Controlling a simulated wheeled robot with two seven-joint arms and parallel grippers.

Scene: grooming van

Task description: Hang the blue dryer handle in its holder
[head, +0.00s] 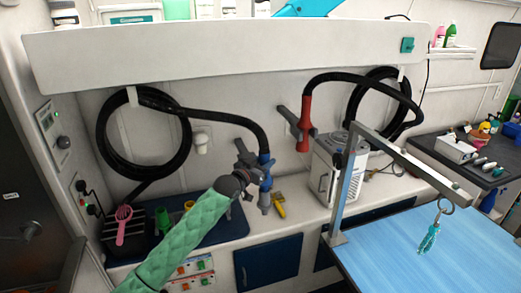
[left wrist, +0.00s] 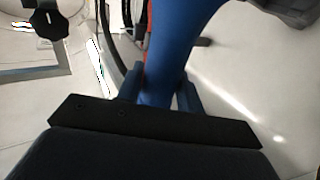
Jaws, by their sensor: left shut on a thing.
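The blue dryer handle (head: 265,159) is at the end of a black hose, in front of the back wall. My left gripper (head: 255,174) is shut on it, and the handle hangs roughly upright. In the left wrist view the blue handle (left wrist: 178,40) runs up between the two fingers (left wrist: 160,92). A dark grey bracket (head: 242,147), which looks like its holder, shows just left of and behind the handle. I cannot tell whether the handle touches it. My right gripper is not in view.
A red dryer handle (head: 304,125) hangs in a similar bracket to the right. A coiled black hose (head: 103,140) is on the wall. A white machine (head: 325,170) and a blue grooming table (head: 420,265) with a metal arm (head: 410,163) stand at right. A yellow-handled tool (head: 279,208) lies below.

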